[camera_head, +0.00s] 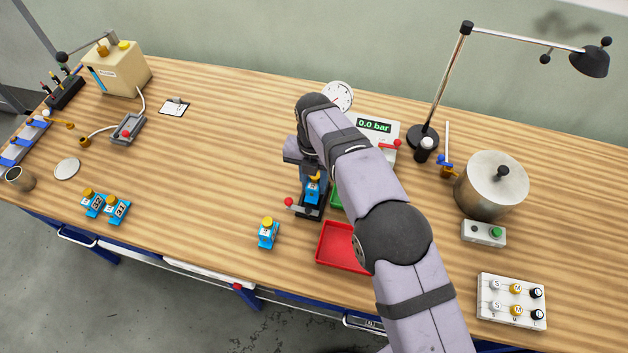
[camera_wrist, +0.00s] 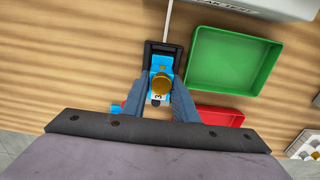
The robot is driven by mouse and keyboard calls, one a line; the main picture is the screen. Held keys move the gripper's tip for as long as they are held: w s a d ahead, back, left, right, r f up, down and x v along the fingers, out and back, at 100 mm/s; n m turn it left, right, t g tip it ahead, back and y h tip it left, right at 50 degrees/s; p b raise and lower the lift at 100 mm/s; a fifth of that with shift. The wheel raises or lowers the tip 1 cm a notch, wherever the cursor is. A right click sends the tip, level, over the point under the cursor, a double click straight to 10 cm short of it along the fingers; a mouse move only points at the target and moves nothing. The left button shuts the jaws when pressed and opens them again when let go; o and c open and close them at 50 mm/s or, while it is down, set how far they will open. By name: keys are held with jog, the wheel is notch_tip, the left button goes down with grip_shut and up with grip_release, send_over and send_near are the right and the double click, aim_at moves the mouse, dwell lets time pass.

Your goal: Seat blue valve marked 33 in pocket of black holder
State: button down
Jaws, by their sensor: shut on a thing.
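A blue valve (camera_head: 313,192) with a brass-coloured top is between my gripper's fingers (camera_wrist: 162,82), which are shut on it. In the wrist view the valve (camera_wrist: 157,97) shows a white label with a "3"; the rest of the marking is hidden. The black holder (camera_head: 304,211) is right at the valve, and its frame (camera_wrist: 149,54) surrounds the valve's far end in the wrist view. The valve looks upright in or just over the pocket; I cannot tell whether it is fully down. The holder's red-knobbed lever (camera_head: 289,201) sticks out to the left.
A green tray (camera_wrist: 237,59) lies right of the holder and a red tray (camera_head: 338,246) in front. Another blue valve (camera_head: 268,234) stands to the left front, and two more (camera_head: 105,207) farther left. A tester (camera_head: 375,128) reading 0.0 bar stands behind.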

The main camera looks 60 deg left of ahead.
jog(key=shift+f+b, duration=0.5)
jog(key=shift+f, duration=0.45)
dwell(0.8)
jog(key=c, duration=1.3)
grip_release()
jog(key=shift+c, duration=0.2)
jog(key=shift+r, duration=0.15)
jog(key=shift+r+p, duration=2.4)
jog(key=shift+r, duration=1)
jog(key=shift+w, duration=0.1)
